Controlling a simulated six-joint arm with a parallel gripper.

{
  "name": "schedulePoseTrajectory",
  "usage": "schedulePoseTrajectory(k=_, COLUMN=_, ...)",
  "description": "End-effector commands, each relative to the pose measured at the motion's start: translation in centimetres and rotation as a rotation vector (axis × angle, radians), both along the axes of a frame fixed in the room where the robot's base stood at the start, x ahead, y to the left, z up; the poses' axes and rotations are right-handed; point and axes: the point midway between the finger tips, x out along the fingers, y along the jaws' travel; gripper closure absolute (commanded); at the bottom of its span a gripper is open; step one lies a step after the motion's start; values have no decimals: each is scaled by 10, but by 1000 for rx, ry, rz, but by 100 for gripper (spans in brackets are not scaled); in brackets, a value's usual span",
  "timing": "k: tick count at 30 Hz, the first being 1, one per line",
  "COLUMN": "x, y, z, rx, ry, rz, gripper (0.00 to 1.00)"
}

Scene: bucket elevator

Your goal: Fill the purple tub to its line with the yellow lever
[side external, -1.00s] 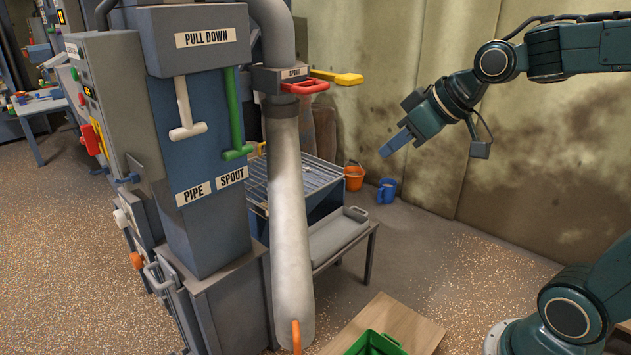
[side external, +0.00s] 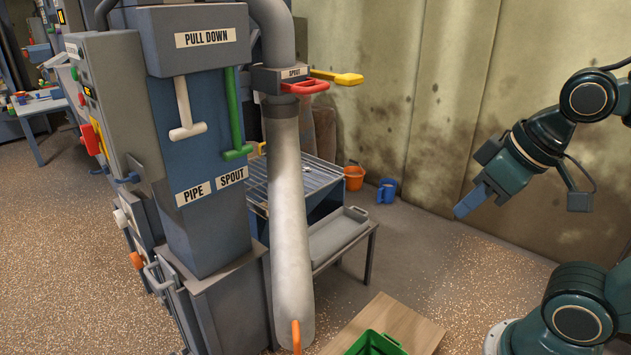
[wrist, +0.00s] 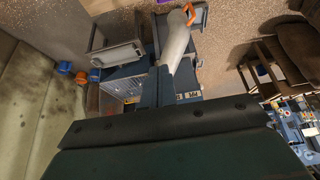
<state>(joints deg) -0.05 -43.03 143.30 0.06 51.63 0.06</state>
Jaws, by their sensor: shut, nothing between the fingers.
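The yellow lever (side external: 336,77) sticks out to the right at the top of the spout, above a red handle (side external: 305,87). The pale spout pipe (side external: 291,220) hangs below it, with an orange handle at its lower end. My gripper (side external: 466,207) is shut and empty, in the air well to the right of the lever. In the wrist view its dark fingers (wrist: 157,88) point toward the pipe (wrist: 176,42). The purple tub does not show in the side view.
A green tub (side external: 376,344) sits on a wooden board (side external: 412,325) at the bottom. White (side external: 187,131) and green (side external: 238,152) pull handles hang on the blue column. A grey tray (side external: 338,236) stands behind the pipe. Orange (side external: 354,178) and blue (side external: 387,191) buckets stand by the wall.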

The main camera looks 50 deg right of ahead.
Motion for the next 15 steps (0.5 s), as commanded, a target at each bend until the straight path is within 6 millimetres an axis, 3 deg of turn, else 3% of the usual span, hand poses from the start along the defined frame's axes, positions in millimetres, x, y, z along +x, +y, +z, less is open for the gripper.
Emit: schedulePoseTrajectory(k=15, x=9, y=0, z=6, rx=0, ry=-14, rz=1, gripper=100)
